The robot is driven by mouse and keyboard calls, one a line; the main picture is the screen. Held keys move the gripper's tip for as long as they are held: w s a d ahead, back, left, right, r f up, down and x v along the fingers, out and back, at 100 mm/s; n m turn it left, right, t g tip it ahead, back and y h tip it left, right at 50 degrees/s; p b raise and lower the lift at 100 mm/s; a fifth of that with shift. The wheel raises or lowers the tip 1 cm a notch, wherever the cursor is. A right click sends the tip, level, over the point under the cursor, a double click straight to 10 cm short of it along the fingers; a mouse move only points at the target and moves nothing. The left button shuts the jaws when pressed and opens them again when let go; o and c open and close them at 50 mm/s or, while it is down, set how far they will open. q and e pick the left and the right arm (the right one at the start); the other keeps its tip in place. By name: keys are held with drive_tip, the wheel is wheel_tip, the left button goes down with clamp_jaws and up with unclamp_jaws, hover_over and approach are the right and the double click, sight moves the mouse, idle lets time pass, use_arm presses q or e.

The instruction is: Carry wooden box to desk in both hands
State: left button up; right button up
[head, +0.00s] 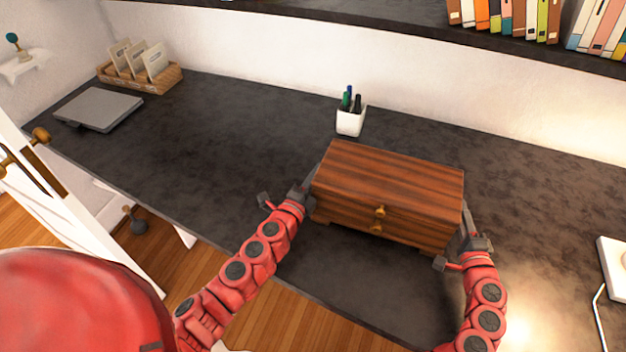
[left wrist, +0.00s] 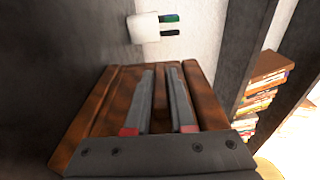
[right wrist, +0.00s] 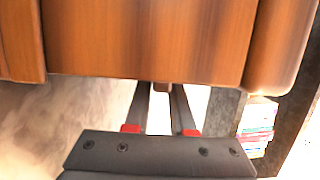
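The wooden box (head: 390,186), reddish brown with small brass knobs on its front, is at the desk (head: 230,130), over its dark top. It looks level; I cannot tell whether its feet touch the top. My left gripper (head: 309,186) is at the box's left side. In the left wrist view its two fingers (left wrist: 163,85) are apart, with box wood (left wrist: 122,90) behind and between them. My right gripper (head: 467,215) is at the right side. Its fingers (right wrist: 161,95) are apart, their tips at the edge of the box panel (right wrist: 150,40). Contact on either side is unclear.
A white pen cup (head: 350,121) stands behind the box. A grey laptop (head: 99,109) and a wooden file tray (head: 150,80) are at the far left. A white object (head: 614,262) with a cord is at the right edge. A bookshelf (head: 420,25) hangs above. The desk's left middle is clear.

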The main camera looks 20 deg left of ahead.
use_arm(q)
drive_tip(key=o, duration=0.4)
drive_tip(key=shift+s+r, duration=0.15)
drive_tip(key=shift+c, duration=0.2)
use_arm(e)
drive_tip(key=o, duration=0.4)
drive_tip(key=shift+s+r, duration=0.15)
drive_tip(key=shift+r, duration=0.05)
drive_tip(key=shift+c, duration=0.2)
drive_tip(key=shift+f, duration=0.1)
use_arm(q)
drive_tip(key=s, duration=0.4)
drive_tip(key=s+a, duration=0.1)
drive_tip(key=s, duration=0.6)
drive_tip(key=shift+s+a, duration=0.25)
drive_tip(key=shift+s, duration=0.1)
use_arm(e)
drive_tip(key=v, duration=1.2)
